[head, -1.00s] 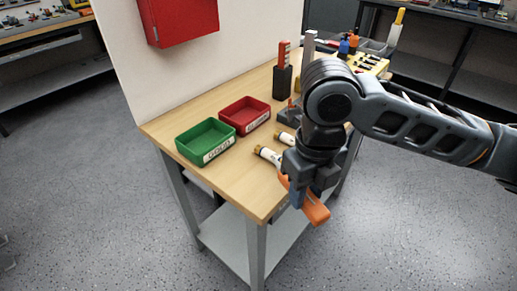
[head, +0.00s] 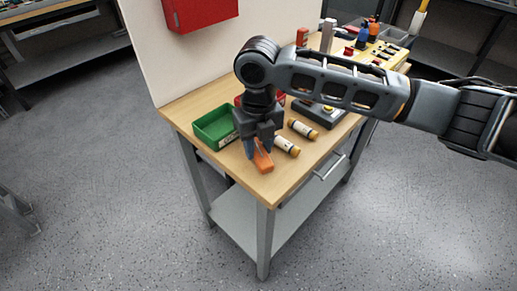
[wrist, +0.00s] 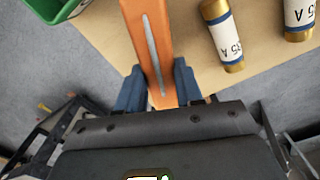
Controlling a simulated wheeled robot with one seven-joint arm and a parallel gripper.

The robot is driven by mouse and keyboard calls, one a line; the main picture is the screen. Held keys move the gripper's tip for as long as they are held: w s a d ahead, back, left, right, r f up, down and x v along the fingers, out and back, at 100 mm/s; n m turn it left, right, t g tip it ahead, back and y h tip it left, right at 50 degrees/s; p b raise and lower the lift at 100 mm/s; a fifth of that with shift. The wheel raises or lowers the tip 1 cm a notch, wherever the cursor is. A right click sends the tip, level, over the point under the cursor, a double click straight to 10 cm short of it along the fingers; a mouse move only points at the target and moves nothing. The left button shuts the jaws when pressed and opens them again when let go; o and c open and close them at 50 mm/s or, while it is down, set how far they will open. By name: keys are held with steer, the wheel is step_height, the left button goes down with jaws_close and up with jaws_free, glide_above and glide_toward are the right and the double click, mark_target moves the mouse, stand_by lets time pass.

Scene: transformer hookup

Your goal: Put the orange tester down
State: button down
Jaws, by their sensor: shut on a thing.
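The orange tester (head: 263,160) is in my gripper (head: 256,152), over the near part of the wooden table (head: 225,160) in the head view. In the wrist view the tester (wrist: 150,40) runs between the two blue fingers of my gripper (wrist: 160,88), which are shut on it. Its far end points away over the tabletop. I cannot tell whether the tester touches the wood.
A green bin (head: 214,125) stands left of my gripper; a red bin (head: 240,99) is mostly hidden behind it. Two cream fuses with brass ends (head: 286,146) (head: 302,129) lie to the right. A dark device (head: 320,112) stands beyond them. The near table corner is clear.

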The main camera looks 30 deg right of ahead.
mark_target(258, 148)
steer(key=shift+s+f, duration=0.2)
steer(key=shift+f, duration=1)
steer(key=c, duration=0.9)
jaws_free()
steer(key=shift+f, duration=0.1)
steer(key=shift+o, duration=0.7)
steer(key=shift+w, duration=0.1)
steer(key=shift+r, duration=0.3)
step_height(258, 148, up, 12)
steer(key=shift+b, duration=0.6)
